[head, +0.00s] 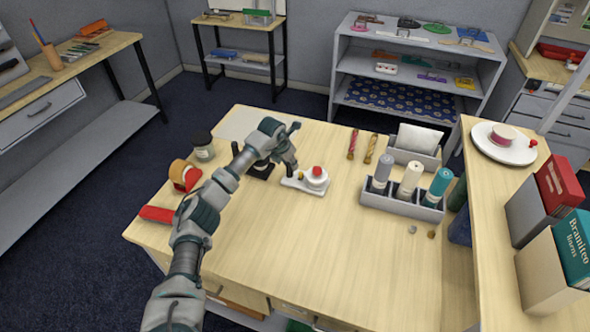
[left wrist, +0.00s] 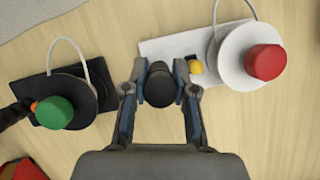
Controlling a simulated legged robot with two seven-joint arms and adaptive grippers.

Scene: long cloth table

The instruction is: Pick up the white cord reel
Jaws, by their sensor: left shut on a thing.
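The white cord reel (head: 315,180) lies on the table, a white base with a round white drum and a red knob. It also shows at the right of the left wrist view (left wrist: 232,50), with a small yellow knob and a pale cord loop. My left gripper (head: 287,160) is at its left end. In the left wrist view my left gripper (left wrist: 160,88) is closed on a dark round grip at the end of the white base. The join between grip and base is partly hidden. My right gripper is in neither view.
A black reel (left wrist: 72,95) with a green knob lies close on the left. A grey rack (head: 400,198) with several spools stands to the right, and a jar (head: 202,147) and red items (head: 156,214) to the left. The table's front is clear.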

